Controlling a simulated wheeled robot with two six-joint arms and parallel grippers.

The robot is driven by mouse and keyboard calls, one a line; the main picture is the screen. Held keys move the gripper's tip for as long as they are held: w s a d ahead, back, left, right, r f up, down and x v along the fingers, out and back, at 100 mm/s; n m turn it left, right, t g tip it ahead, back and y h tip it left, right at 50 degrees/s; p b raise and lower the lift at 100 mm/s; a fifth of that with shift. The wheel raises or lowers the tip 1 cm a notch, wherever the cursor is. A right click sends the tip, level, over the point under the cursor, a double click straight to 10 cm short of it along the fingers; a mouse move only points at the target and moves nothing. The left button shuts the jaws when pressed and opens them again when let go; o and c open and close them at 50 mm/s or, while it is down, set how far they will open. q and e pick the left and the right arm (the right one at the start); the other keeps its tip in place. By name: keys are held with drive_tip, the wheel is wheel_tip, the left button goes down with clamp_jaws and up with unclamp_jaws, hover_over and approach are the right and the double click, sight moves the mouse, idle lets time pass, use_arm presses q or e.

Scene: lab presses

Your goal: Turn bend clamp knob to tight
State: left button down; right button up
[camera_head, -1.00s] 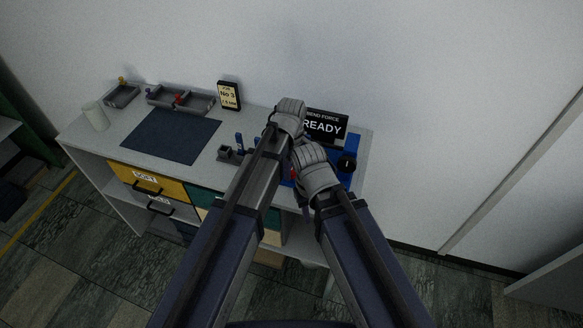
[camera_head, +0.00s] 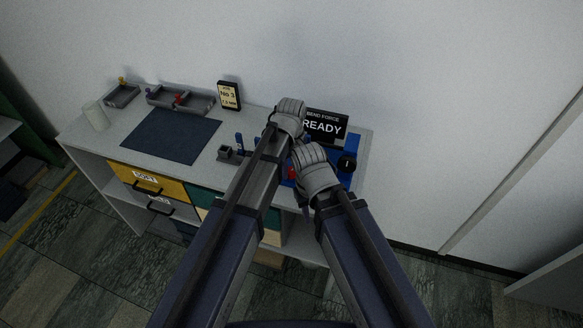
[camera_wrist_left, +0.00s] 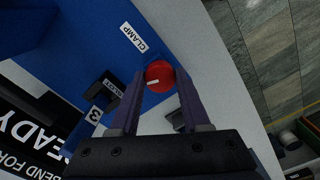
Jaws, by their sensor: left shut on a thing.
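The red clamp knob (camera_wrist_left: 159,76) with a white pointer line sits on a blue panel, beside a white CLAMP label (camera_wrist_left: 133,37). In the left wrist view, the pointer line lies nearly level, toward the left side of the knob. My left gripper (camera_wrist_left: 161,72) is shut on the knob, one finger on each side. A small red patch shows between the arms there.
A black BEND FORCE READY display (camera_head: 325,126) stands behind the machine, with a black knob (camera_head: 347,163) at its right.

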use_arm(q)
drive_tip(key=m, duration=1.4)
drive_tip(key=shift+a+m, duration=0.1)
drive_tip(key=shift+m, duration=0.2)
drive_tip(key=m, duration=0.3)
drive_tip(key=shift+m, duration=0.3)
drive_tip(key=m, duration=0.3)
drive_tip(key=shift+m, duration=0.4)
drive_tip(key=m, duration=0.3)
drive_tip(key=shift+m, duration=2.1)
